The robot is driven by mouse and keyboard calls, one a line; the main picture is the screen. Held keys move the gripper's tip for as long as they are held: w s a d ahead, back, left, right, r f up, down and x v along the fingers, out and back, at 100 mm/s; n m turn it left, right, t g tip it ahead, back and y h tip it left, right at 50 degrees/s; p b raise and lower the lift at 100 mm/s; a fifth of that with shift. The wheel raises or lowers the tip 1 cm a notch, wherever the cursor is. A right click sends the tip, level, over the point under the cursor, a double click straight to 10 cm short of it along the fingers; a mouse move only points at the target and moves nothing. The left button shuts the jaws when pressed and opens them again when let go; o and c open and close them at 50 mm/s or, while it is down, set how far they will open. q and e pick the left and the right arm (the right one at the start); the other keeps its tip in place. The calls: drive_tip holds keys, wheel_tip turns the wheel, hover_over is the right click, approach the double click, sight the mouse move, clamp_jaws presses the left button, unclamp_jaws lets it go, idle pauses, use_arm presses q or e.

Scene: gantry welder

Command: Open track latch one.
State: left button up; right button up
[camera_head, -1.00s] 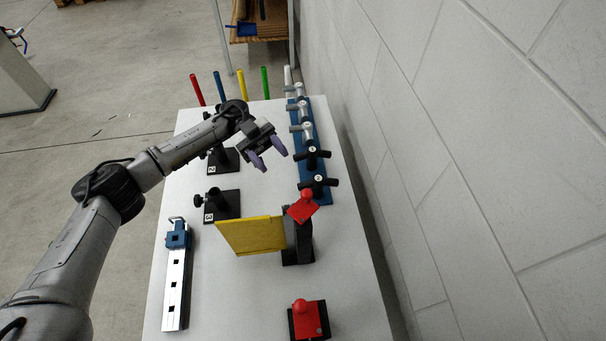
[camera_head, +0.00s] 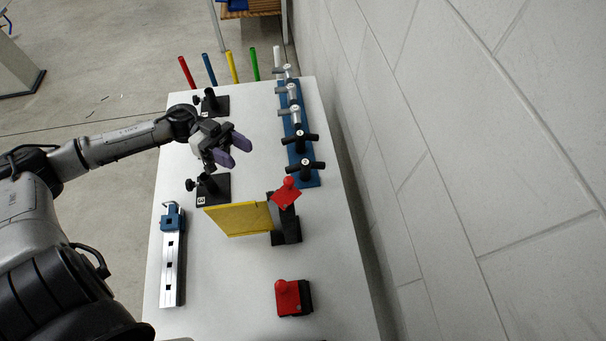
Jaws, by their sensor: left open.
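No number one can be read, so I cannot tell which part is track latch one. A silver track (camera_head: 173,262) with square holes lies at the table's left edge, with a blue block (camera_head: 172,220) and wire loop at its far end. A blue rail (camera_head: 310,178) on the right carries several T-shaped handles, silver ones (camera_head: 292,91) at the far end and black ones (camera_head: 305,165) nearer. My left gripper (camera_head: 234,151) has purple fingers, open and empty. It is above the table's middle, left of the blue rail and apart from it. My right gripper is out of view.
Black knobbed stands (camera_head: 212,186) stand left of centre; one is partly hidden behind my left gripper. A yellow panel (camera_head: 238,219) stands beside a red-topped black post (camera_head: 286,228). A red-knobbed block (camera_head: 290,296) is nearer. Coloured rods (camera_head: 231,67) stand at the far edge. A wall (camera_head: 440,150) rises on the right.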

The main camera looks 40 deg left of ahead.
sight(289, 182)
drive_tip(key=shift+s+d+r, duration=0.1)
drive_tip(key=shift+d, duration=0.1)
use_arm(q)
drive_tip(key=d, duration=0.4)
drive_tip(key=w+d, duration=0.1)
drive_tip(key=d, duration=0.4)
drive_tip(key=w+d, duration=0.1)
drive_tip(key=d, duration=0.4)
drive_tip(key=shift+d+r, duration=0.2)
drive_tip(key=shift+r, duration=0.15)
drive_tip(key=shift+c, duration=0.5)
drive_tip(key=c, duration=0.8)
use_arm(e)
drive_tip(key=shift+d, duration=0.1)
